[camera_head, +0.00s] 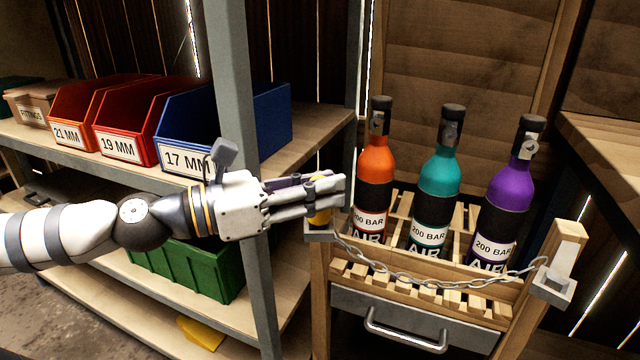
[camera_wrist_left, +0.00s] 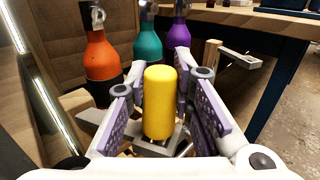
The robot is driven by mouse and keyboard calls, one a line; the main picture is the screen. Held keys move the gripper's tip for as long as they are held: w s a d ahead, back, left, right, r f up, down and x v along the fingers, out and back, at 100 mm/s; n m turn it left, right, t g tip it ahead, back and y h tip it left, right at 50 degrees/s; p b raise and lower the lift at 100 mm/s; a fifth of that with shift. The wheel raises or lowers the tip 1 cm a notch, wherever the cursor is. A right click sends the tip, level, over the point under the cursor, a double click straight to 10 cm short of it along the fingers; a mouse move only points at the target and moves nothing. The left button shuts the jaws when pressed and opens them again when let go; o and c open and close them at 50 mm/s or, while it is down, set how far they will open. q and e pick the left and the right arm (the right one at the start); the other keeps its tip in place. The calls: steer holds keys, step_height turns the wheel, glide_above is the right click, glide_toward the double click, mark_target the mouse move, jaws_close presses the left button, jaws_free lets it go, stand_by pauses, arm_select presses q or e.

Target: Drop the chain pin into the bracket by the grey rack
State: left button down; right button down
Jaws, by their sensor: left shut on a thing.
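The yellow chain pin (camera_head: 319,216) is upright between the fingers of my left gripper (camera_head: 335,187), which is shut on it. In the left wrist view the pin (camera_wrist_left: 160,102) stands between the purple finger pads. A grey metal bracket (camera_head: 322,237) on the left wooden post, beside the grey rack (camera_head: 238,120), is right under the pin. I cannot tell how far the pin's lower end is inside the bracket. The chain (camera_head: 430,278) sags from there to a second bracket (camera_head: 553,288) on the right post. My right gripper is not in view.
Orange (camera_head: 375,165), teal (camera_head: 438,180) and purple (camera_head: 505,195) bottles stand in the wooden crate behind the chain. Blue (camera_head: 270,115), red and orange bins fill the rack's upper shelf. A green bin (camera_head: 195,270) is lower. A drawer handle (camera_head: 405,340) sticks out below the crate.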

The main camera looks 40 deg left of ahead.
arm_select(q)
steer(key=shift+f, duration=0.25)
steer(key=shift+f, duration=0.15)
steer(key=c, duration=1.3)
jaws_free()
